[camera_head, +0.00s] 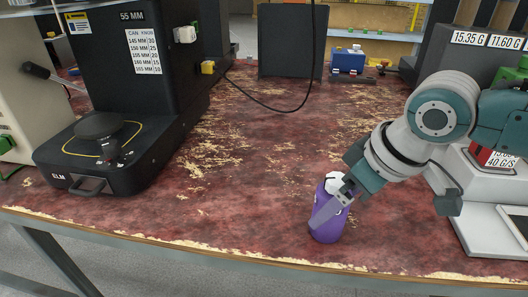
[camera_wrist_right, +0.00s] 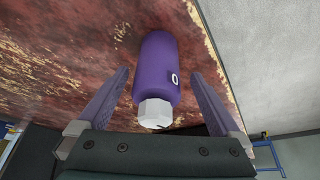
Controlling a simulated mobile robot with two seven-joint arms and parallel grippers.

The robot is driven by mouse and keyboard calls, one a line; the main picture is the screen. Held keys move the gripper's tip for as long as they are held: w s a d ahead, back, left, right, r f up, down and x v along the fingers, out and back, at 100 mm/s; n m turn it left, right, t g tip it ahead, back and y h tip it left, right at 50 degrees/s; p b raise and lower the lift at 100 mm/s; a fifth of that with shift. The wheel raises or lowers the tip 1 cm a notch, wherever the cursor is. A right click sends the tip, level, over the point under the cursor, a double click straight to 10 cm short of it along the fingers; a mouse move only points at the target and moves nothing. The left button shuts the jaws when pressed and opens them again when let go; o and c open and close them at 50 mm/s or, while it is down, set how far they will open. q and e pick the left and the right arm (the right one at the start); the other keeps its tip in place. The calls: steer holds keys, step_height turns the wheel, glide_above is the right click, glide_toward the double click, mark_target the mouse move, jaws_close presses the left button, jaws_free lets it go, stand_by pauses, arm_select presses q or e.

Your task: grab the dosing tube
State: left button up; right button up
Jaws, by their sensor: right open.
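A purple tube-shaped bottle (camera_head: 329,229) with a white cap stands upright near the front edge of the worn red table (camera_head: 240,170). I take it to be the dosing tube. My right gripper (camera_head: 325,212) is at the bottle, with one finger crossing in front of it. In the right wrist view the purple bottle (camera_wrist_right: 156,67) lies between the two spread fingers of my right gripper (camera_wrist_right: 160,76), with visible gaps on both sides. Its white faceted cap (camera_wrist_right: 155,113) is toward the palm. My left gripper is not in view.
A black machine (camera_head: 125,165) with a round plate stands at the left. White scale-like devices (camera_head: 480,195) stand at the right, close to my right arm. A blue box (camera_head: 347,60) and a dark panel (camera_head: 290,40) are at the back. The table middle is clear except for a black cable (camera_head: 275,108).

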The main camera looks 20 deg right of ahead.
mark_target(330, 232)
steer(key=b+x, duration=0.1)
steer(key=x, duration=0.2)
steer(key=shift+s+d+f, duration=0.15)
steer(key=shift+d+f, duration=0.05)
steer(key=shift+f, duration=0.3)
steer(key=c, duration=1.5)
